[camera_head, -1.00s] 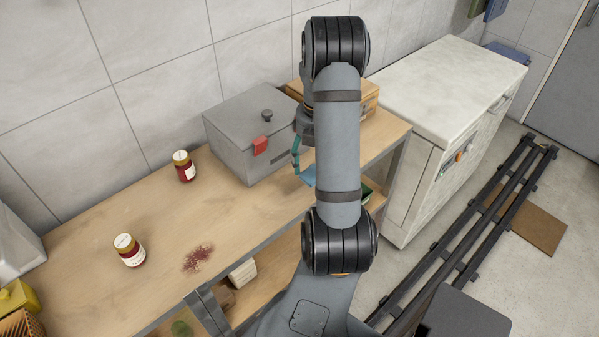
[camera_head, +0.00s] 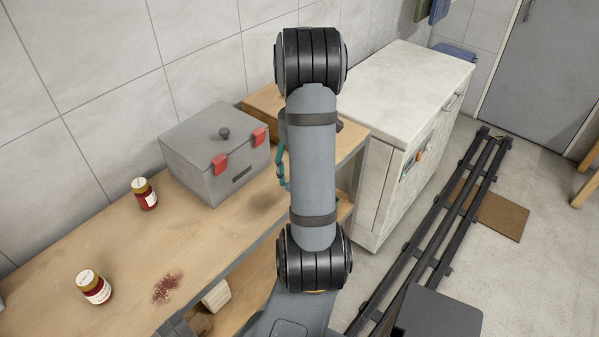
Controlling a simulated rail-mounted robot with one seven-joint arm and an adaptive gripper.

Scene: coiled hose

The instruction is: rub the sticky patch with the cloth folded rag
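The sticky patch (camera_head: 167,288) is a dark red, speckled stain on the wooden bench top, near its front edge at lower left. My gripper (camera_head: 282,178) is mostly hidden behind my arm; only a teal part of it shows, right of the grey box and well to the right of the patch. Whether its fingers are open or shut does not show. The folded rag cannot be made out now; a light blue piece showed by the gripper earlier and is hidden by my arm now.
A grey box (camera_head: 213,158) with red latches stands on the bench (camera_head: 105,238). Two red jars stand near the patch, one behind (camera_head: 145,194) and one to its left (camera_head: 94,288). A wooden box (camera_head: 262,105) and a white cabinet (camera_head: 400,85) are farther right.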

